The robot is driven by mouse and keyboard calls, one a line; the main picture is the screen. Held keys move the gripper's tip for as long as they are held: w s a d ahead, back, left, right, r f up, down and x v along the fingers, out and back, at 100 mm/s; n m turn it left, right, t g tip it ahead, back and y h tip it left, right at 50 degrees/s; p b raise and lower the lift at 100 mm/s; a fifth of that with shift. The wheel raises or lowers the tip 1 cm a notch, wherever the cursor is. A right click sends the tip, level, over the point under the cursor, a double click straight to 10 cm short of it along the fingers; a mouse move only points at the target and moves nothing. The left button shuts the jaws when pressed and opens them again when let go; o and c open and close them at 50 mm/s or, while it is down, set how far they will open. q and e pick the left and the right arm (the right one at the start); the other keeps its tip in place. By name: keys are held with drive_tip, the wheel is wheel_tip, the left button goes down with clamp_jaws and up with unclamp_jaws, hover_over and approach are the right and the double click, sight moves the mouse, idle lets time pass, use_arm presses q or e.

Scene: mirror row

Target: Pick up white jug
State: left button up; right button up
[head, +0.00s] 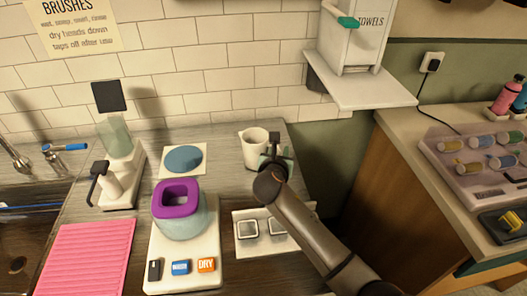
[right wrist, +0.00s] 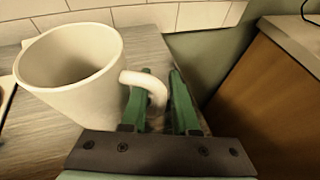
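The white jug (head: 254,148) stands upright near the back right end of the counter. In the right wrist view the jug (right wrist: 75,75) fills the left side, with its handle (right wrist: 152,84) reaching right. My right gripper (head: 274,158) is at the jug's right side, partly hidden by its own wrist. In the right wrist view its green fingers (right wrist: 160,100) are apart, with the outer part of the handle between them. A gap shows between the handle and the right finger. The left gripper is not in view.
A purple-rimmed container (head: 179,225) stands on a white base left of my arm. A blue disc on a white pad (head: 183,160) lies left of the jug. A white shelf (head: 362,90) juts from the wall at upper right. The counter (head: 222,170) ends just right of the jug.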

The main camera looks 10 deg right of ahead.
drive_tip(key=shift+r, duration=0.15)
drive_tip(key=shift+s, duration=0.1)
clamp_jaws()
idle(1.3)
